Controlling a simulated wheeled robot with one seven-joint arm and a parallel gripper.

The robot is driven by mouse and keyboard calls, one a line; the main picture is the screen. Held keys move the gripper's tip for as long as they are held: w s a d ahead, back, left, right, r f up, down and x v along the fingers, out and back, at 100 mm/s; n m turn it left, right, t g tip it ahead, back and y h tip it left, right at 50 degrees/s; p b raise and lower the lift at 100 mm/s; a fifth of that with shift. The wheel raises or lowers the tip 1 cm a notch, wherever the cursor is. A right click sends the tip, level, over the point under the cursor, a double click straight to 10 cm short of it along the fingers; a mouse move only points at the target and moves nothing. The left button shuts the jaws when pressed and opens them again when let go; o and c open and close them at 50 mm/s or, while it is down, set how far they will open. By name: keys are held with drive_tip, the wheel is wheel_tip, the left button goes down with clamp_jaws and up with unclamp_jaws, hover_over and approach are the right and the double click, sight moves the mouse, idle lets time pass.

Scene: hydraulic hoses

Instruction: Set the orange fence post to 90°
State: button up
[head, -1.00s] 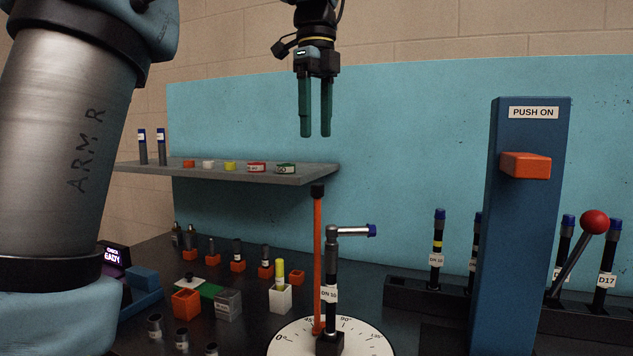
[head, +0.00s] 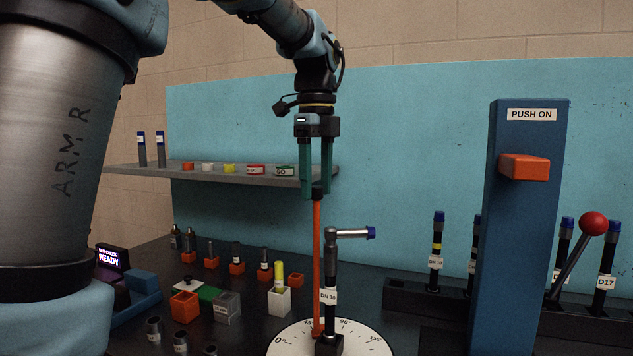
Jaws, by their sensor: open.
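A black hose (head: 331,270) labelled DN 10, with an elbow end pointing right and a blue cap, stands just right of the post in the dial's middle.
A grey shelf (head: 140,171) with small coloured boxes is behind, left of my gripper. A blue column (head: 520,230) labelled PUSH ON, a red-knobbed lever (head: 592,224) and a rack (head: 430,293) of hoses stand right. Small orange blocks and fittings lie left on the dark bench.

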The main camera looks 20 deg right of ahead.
clamp_jaws()
idle(0.4)
idle(0.9)
